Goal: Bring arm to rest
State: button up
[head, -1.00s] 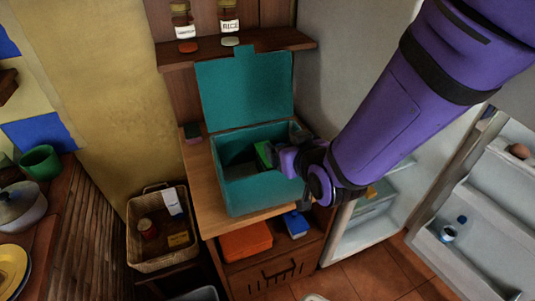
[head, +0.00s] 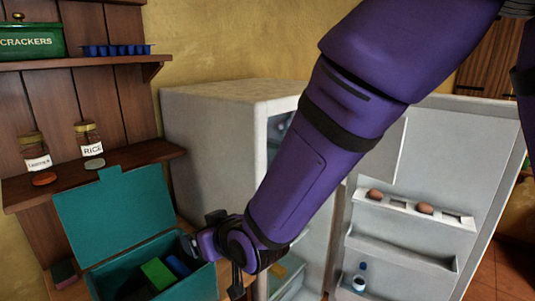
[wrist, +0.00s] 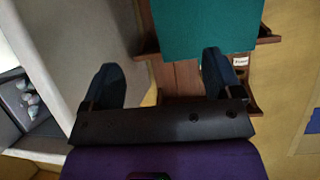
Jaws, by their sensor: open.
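My purple arm reaches down from the upper right in the head view. My gripper (wrist: 164,85) shows in the wrist view with its two dark fingers wide apart and nothing between them. In the head view the wrist end is at the right edge of a teal box (head: 172,289) with its lid (head: 115,218) standing open. A green block (head: 157,273) and a blue item (head: 177,264) lie inside the box. The teal lid also shows beyond the fingers in the wrist view (wrist: 205,28). The fingertips are partly hidden in the head view.
A fridge (head: 225,125) stands open on the right, its door (head: 430,190) holding eggs and a bottle. A wooden shelf (head: 130,166) behind the box holds two jars (head: 35,152). A higher shelf bears a green crackers tin (head: 30,42).

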jog(key=w+d+r+m+h, duration=0.15)
jog(key=d+r, duration=0.25)
jog(key=d, duration=0.4)
jog(key=d+r+m+h, duration=0.15)
jog(key=d+r, duration=0.25)
jog(key=d, duration=0.5)
jog(key=d+r+m+h, duration=0.1)
jog(key=d+r+h, duration=0.1)
jog(key=d+r, duration=0.45)
jog(key=s+d+r+m+g+h, duration=0.2)
jog(key=s+d+m+g+h, duration=0.1)
jog(key=s+d, duration=1.4)
jog(key=d+m+h, duration=0.1)
jog(key=d+m, duration=0.1)
jog(key=d, duration=0.2)
jog(key=shift+s+r+g, duration=0.2)
jog(key=shift+s+g, duration=0.1)
jog(key=shift+s, duration=0.1)
